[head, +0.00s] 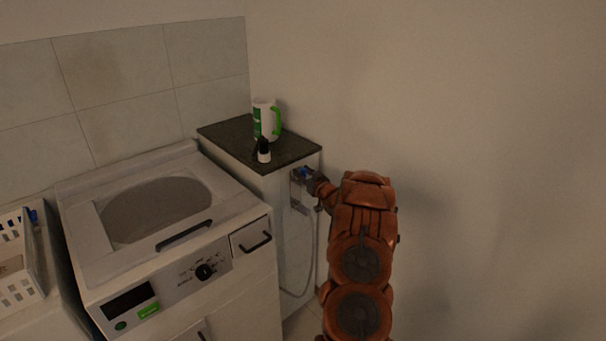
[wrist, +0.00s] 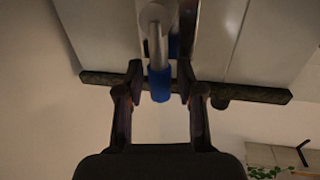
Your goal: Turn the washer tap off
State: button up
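The washer tap (head: 298,176) is on the front of the narrow cabinet, below its dark top; a blue part of it shows beside my gripper. In the wrist view, the tap's blue handle (wrist: 159,86) and grey metal body (wrist: 154,30) stand between my fingers. My gripper (head: 311,180) is at the tap in the head view. In the wrist view my gripper (wrist: 160,72) is open, with a finger on each side of the blue handle and small gaps on both sides. Some of the tap is hidden by my gripper in the head view.
A pale hose (head: 309,255) hangs below the tap. The washer (head: 245,290) stands to the left. A white and green mug (head: 264,118) and a small dark-capped bottle (head: 264,154) stand on the dark cabinet top (head: 230,135). A bare wall (head: 460,150) is at the right.

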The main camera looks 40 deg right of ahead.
grip_shut()
